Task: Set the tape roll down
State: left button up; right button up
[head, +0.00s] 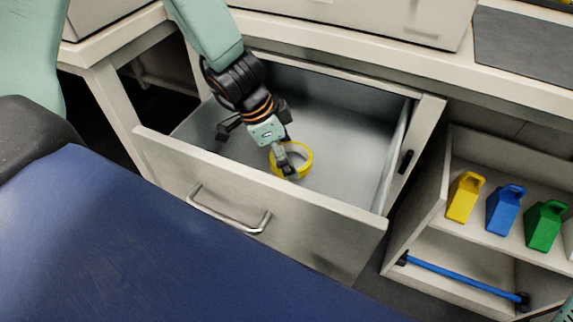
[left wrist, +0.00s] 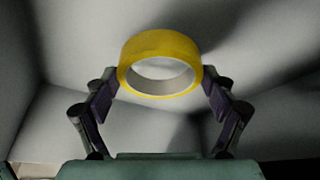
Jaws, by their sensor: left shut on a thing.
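The yellow tape roll (head: 308,155) is inside the open drawer (head: 340,125), toward its front. My left gripper (head: 289,168) reaches down into the drawer and is shut on the roll. In the left wrist view the roll (left wrist: 160,42) sits between the two fingertips, one on each side, with its hole open toward the camera. I cannot tell whether the roll touches the drawer floor. My right gripper is not in view.
The drawer's front panel (head: 250,195) with its metal handle (head: 228,215) stands close to the arm. The drawer floor around the roll looks mostly bare.

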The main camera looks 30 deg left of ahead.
pick_arm(q)
jog(key=shift+f+b, duration=0.35)
jog(key=shift+f, duration=0.5)
jog(key=shift+a+f+b, duration=0.1)
jog(key=shift+f+b, duration=0.3)
jog(key=shift+f, duration=0.15)
jog(key=shift+r, duration=0.1)
jog(key=o, duration=1.1)
jog(key=shift+f, duration=0.2)
jog(key=shift+r, duration=0.1)
